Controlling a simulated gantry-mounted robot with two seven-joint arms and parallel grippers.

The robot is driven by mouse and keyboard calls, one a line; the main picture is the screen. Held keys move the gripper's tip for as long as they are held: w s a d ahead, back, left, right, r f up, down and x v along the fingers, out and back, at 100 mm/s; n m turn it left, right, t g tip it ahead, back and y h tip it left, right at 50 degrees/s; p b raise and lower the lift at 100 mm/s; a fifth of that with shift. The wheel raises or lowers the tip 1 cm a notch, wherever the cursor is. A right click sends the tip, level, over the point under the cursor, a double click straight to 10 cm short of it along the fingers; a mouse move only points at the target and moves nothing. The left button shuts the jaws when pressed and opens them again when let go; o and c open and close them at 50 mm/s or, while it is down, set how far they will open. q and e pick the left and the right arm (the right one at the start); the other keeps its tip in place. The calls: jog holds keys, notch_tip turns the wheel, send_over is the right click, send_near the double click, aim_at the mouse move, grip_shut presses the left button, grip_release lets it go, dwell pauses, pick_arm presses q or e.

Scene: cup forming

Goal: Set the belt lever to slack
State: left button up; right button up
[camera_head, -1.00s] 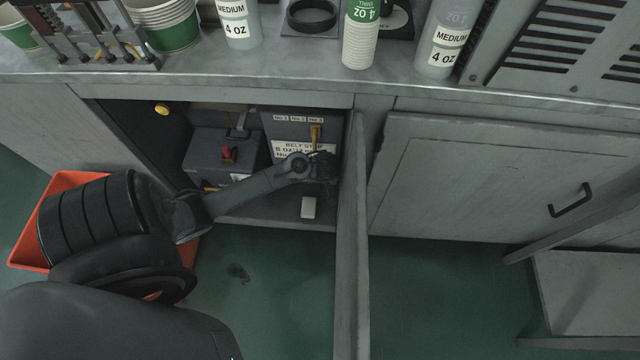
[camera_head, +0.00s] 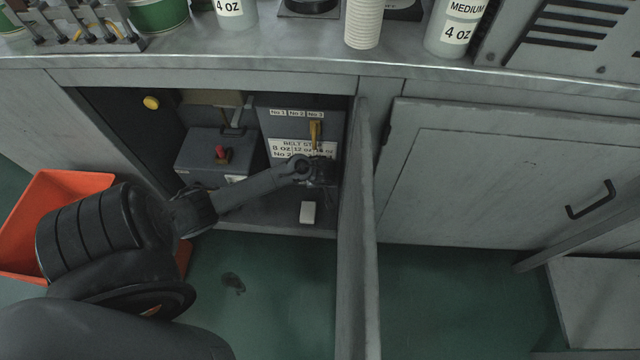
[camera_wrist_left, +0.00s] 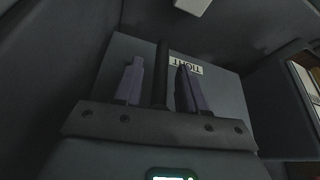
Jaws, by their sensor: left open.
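My left arm reaches from the left into the open cabinet, and my left gripper (camera_head: 322,172) is at the lower front of the grey belt box (camera_head: 284,121). A yellow lever (camera_head: 315,131) stands in a slot on that box, just above the gripper. In the left wrist view the gripper (camera_wrist_left: 160,68) is open, its two purple fingers apart. A dark upright bar (camera_wrist_left: 161,82), possibly the belt lever, shows between them. A label reading TIGHT (camera_wrist_left: 188,66) appears upside down on the grey panel behind. Contact with the bar cannot be told. My right gripper is out of view.
A grey box with a red knob (camera_head: 222,154) sits left of the belt box. A white block (camera_head: 308,212) lies at the cabinet's front edge. The open door (camera_head: 357,230) stands right of the arm. An orange bin (camera_head: 30,225) is on the floor at left.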

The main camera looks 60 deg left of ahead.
pick_arm(q)
jog(key=shift+c, duration=0.4)
grip_shut()
jog(key=shift+s+r+g+p, duration=0.15)
jog(key=shift+g+p, duration=0.25)
jog(key=shift+p, duration=0.3)
jog(key=shift+a+y, duration=0.1)
jog(key=shift+y, duration=0.3)
jog(key=shift+o, duration=0.4)
grip_release()
